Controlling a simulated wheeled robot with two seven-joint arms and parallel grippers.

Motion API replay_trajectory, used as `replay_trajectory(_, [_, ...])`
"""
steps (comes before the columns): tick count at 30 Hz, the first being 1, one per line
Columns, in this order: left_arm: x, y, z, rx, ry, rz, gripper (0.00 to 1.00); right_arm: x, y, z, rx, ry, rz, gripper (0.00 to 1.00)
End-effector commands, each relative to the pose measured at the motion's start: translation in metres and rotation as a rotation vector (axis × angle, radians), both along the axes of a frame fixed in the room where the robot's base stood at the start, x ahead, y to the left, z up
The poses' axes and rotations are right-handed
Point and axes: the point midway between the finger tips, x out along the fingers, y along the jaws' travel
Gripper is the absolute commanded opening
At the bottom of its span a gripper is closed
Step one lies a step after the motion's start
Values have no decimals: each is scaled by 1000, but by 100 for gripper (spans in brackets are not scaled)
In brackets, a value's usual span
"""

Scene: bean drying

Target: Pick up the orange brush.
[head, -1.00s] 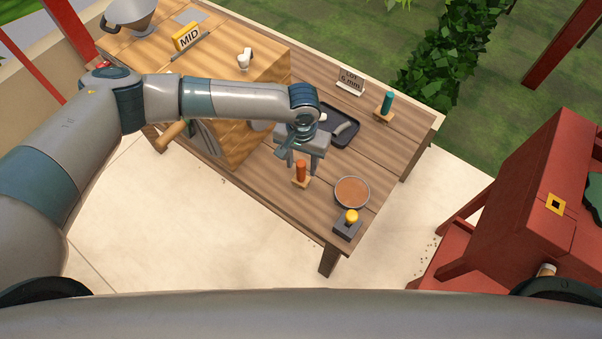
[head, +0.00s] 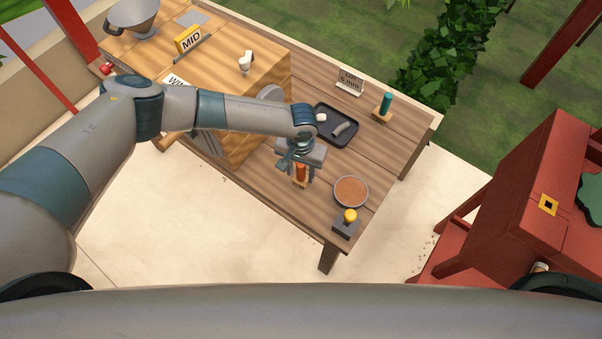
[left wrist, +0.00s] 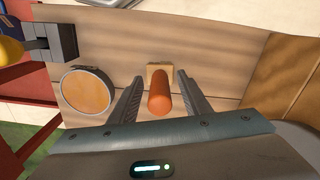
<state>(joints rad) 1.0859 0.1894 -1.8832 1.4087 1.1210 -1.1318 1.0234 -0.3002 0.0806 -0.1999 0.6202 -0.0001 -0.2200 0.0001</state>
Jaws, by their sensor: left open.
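The orange brush (head: 300,174) stands upright on the wooden table, its orange handle up and a pale wooden block at its foot. In the left wrist view the brush (left wrist: 160,95) lies between the two fingers. My left gripper (head: 299,178) is open around the brush from above, one finger on each side, with a gap to each finger in the left wrist view (left wrist: 158,98). My right gripper is not in view.
A round bowl of brown material (head: 351,191) and a yellow-button box (head: 346,222) stand right of the brush. A dark tray (head: 340,133) and a teal-handled brush (head: 385,104) are behind. A wooden cabinet (head: 262,84) stands left.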

Motion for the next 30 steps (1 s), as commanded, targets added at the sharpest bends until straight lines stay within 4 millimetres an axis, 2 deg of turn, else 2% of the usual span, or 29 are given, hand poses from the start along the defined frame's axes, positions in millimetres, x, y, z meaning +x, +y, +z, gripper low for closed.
replay_trajectory(14, [0, 0, -1, -1, 0, 0, 44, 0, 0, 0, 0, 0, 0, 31])
replay_trajectory(18, [0, 0, -1, -1, 0, 0, 10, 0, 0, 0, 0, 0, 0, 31])
replay_trajectory(19, [0, 0, -1, -1, 0, 0, 3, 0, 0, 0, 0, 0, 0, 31])
replay_trajectory(20, [0, 0, -1, -1, 0, 0, 0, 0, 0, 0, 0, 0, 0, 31])
replay_trajectory(30, [0, 0, 0, -1, -1, 0, 0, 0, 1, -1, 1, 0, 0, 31])
